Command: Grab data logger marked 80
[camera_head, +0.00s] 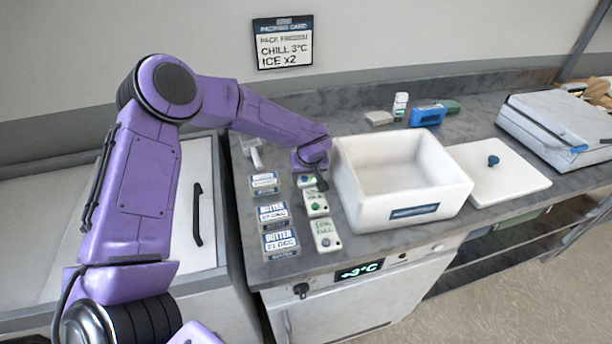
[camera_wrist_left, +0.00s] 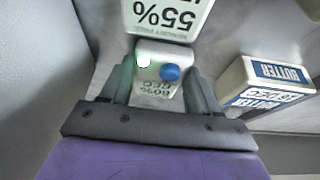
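Three white data loggers stand in a column on the counter, left of the white box. The logger marked 80% (camera_wrist_left: 165,68), with a blue button and a light green spot, sits between my left gripper's fingers; it also shows in the head view (camera_head: 304,181), partly hidden by the gripper. My left gripper (camera_wrist_left: 162,82) has one finger on each side of it, very close; whether they touch is not clear. In the head view the left gripper (camera_head: 318,182) is low over the counter. A logger marked 55% (camera_wrist_left: 168,18) lies just beyond. My right gripper is not in view.
Butter packs (camera_head: 272,212) stand left of the loggers; one shows in the wrist view (camera_wrist_left: 262,82). The open white box (camera_head: 370,208) is close on the right, its lid (camera_head: 520,186) beyond. A blue item (camera_head: 427,116) lies at the back. The nearest logger (camera_head: 326,238) is by the front edge.

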